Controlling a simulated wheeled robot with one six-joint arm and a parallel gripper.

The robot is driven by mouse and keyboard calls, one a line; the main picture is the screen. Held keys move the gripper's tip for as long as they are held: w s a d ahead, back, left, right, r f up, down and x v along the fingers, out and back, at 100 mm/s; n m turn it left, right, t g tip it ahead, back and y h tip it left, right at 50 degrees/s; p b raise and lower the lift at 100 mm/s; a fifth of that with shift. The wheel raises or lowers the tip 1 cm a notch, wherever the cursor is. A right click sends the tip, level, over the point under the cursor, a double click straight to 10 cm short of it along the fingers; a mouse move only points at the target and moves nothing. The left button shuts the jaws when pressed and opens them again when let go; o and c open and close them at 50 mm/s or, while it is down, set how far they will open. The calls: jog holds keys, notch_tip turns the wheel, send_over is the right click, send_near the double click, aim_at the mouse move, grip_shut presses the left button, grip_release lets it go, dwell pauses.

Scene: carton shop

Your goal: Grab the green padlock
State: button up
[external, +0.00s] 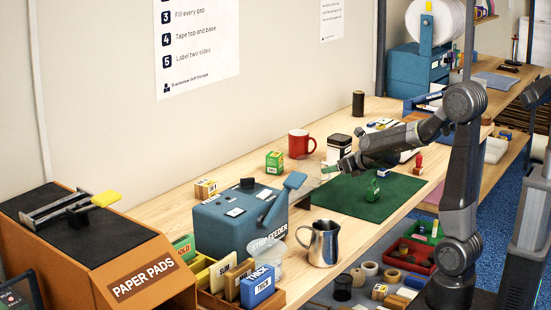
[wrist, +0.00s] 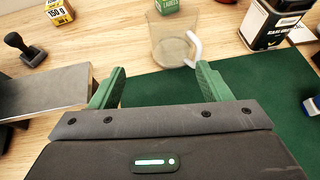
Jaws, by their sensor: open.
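The green padlock (external: 372,190) stands on the dark green mat (external: 395,200) in the external view, near the mat's middle. I cannot make it out in the wrist view. My gripper (external: 331,170) is to the left of the padlock and above the mat's left part, apart from it. In the wrist view my gripper (wrist: 160,86) shows its two green fingers spread wide, with nothing between them. The dark gripper body hides the lower part of that view.
A clear glass mug (wrist: 170,45) stands just beyond my fingers. A black-and-white tin (wrist: 268,24) is to its right. A grey metal plate (wrist: 45,92) lies at left. A red mug (external: 299,143) and a steel pitcher (external: 322,243) stand on the bench.

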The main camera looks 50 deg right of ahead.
aim_at(373, 187)
jog(key=s+d+r+n+g+y+p, duration=0.1)
jog(key=s+d+r+g+p, duration=0.2)
jog(key=s, duration=0.4)
jog(key=s+d+r+n+g+y+p, duration=0.1)
jog(key=s+d+r+g+p, duration=0.1)
jog(key=s+d+g, duration=0.45)
jog(key=shift+t, duration=0.65)
jog(key=a+x, duration=0.1)
jog(key=x, duration=0.3)
jog(key=s+x, duration=0.1)
jog(key=x, duration=0.4)
jog(key=a+b+x, duration=0.1)
jog(key=x, duration=0.3)
jog(key=shift+s+a+f, duration=0.2)
jog(key=shift+a+f, duration=0.15)
jog(key=shift+f, duration=0.1)
jog(key=c, duration=1.3)
